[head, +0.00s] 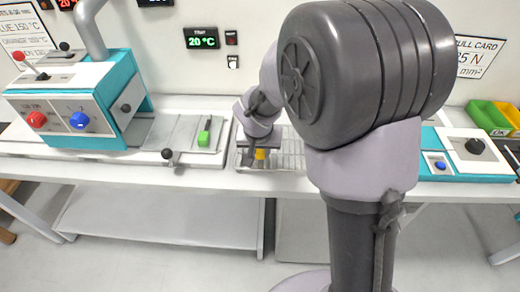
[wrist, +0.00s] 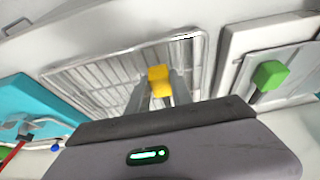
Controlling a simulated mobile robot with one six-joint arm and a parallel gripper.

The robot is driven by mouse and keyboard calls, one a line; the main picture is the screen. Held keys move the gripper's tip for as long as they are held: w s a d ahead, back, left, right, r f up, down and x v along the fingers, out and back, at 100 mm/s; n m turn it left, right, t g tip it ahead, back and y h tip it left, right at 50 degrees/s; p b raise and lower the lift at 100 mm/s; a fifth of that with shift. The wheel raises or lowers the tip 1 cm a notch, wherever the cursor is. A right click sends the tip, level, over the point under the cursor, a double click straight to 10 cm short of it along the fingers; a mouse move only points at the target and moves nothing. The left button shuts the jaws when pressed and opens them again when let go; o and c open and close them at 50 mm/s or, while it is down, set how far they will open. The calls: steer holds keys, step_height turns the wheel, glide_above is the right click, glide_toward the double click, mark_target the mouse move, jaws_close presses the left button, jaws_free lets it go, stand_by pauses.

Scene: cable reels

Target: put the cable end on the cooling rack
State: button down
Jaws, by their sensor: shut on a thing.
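My gripper (head: 258,156) is over the cooling rack, a wire grid (head: 290,160) on the bench. It is shut on a yellow block, which I take to be the cable end (head: 260,154). In the wrist view the yellow cable end (wrist: 159,80) sits between the two grey fingertips (wrist: 160,92), with the rack's wires (wrist: 95,75) behind it. I cannot tell whether the cable end touches the wires. My arm hides the right part of the rack in the head view.
A green-handled piece (head: 204,139) lies on a flat tray (head: 178,132) left of the rack. A teal machine with knobs (head: 78,105) stands farther left, with a black-knobbed lever (head: 168,155) at the bench front. Another teal unit (head: 465,150) and green bins (head: 490,116) are at right.

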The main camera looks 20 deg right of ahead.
steer(key=shift+f, duration=0.2)
steer(key=c, duration=1.1)
jaws_free()
steer(key=shift+o, duration=0.2)
steer(key=shift+r, duration=0.2)
steer(key=w+d+r+p+v, duration=0.1)
steer(key=w+p+v, duration=0.1)
steer(key=p+v, duration=0.9)
steer(key=w+r+p+v, duration=0.15)
steer(key=p+v, duration=0.25)
steer(key=v, duration=1.3)
steer(key=s+f+y+b, duration=0.1)
steer(key=s+f+b, duration=0.1)
steer(key=s, duration=0.4)
steer(key=s+a+f+t+y+b, duration=0.1)
steer(key=s+f+b, duration=0.1)
steer(key=s+b, duration=0.2)
steer(key=s+f+y+b, duration=0.1)
steer(key=s+f+b, duration=0.1)
steer(key=s, duration=0.6)
steer(key=shift+a+m+b, duration=0.3)
steer(key=shift+m+b, duration=0.1)
steer(key=shift+b, duration=0.35)
